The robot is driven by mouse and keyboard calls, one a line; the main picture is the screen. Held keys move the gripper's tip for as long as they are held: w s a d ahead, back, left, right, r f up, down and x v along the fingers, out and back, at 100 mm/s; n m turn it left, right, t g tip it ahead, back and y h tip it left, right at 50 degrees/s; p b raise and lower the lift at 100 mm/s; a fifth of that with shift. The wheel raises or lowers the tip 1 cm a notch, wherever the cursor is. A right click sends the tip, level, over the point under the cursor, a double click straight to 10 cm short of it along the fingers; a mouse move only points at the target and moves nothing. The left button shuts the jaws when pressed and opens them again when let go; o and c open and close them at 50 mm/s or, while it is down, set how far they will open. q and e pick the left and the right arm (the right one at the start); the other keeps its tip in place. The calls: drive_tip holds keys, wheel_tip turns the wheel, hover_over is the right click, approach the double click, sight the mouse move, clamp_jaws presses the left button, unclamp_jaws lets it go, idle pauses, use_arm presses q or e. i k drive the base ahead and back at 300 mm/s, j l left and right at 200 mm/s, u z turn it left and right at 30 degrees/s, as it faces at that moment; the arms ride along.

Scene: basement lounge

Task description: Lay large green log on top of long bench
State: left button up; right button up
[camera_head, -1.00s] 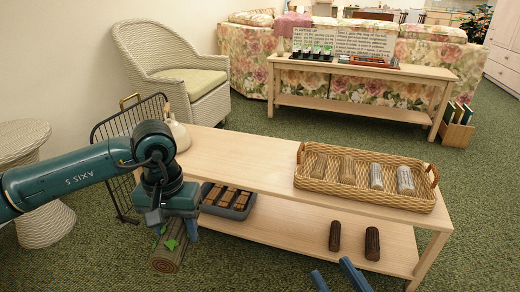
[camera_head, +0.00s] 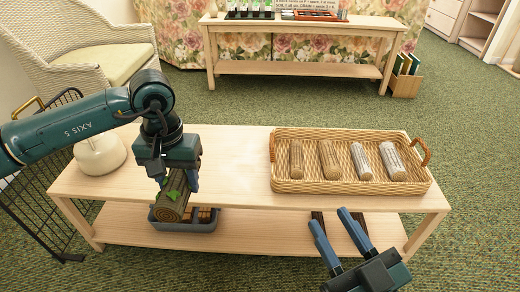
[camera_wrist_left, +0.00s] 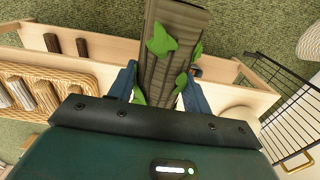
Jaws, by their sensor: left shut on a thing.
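The large green log (camera_head: 172,207), brown bark with green leaves, is held between the fingers of my left gripper (camera_head: 178,184). It overlaps the front edge of the long bench (camera_head: 232,165) in the head view. In the left wrist view the log (camera_wrist_left: 171,50) lies between the two blue fingers, with the bench (camera_wrist_left: 125,63) beyond it. I cannot tell whether the log touches the bench top. My right gripper (camera_head: 338,230) is open and empty, in front of the bench's right half.
A wicker basket (camera_head: 276,172) with several small logs stands on the bench's right side. A cream vase (camera_head: 100,155) stands at its left end. A grey tray (camera_head: 205,224) and dark logs are on the lower shelf. The middle of the bench top is clear.

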sight(220, 170)
drive_tip(key=i+j+z, duration=0.15)
drive_tip(key=j+z, duration=0.25)
drive_tip(key=i+j+z, duration=0.1)
drive_tip(key=j+z, duration=0.3)
drive_tip(key=j, duration=0.2)
drive_tip(key=j+z, duration=0.35)
drive_tip(key=j, duration=0.2)
drive_tip(key=j+z, duration=0.4)
drive_tip(key=j, duration=0.15)
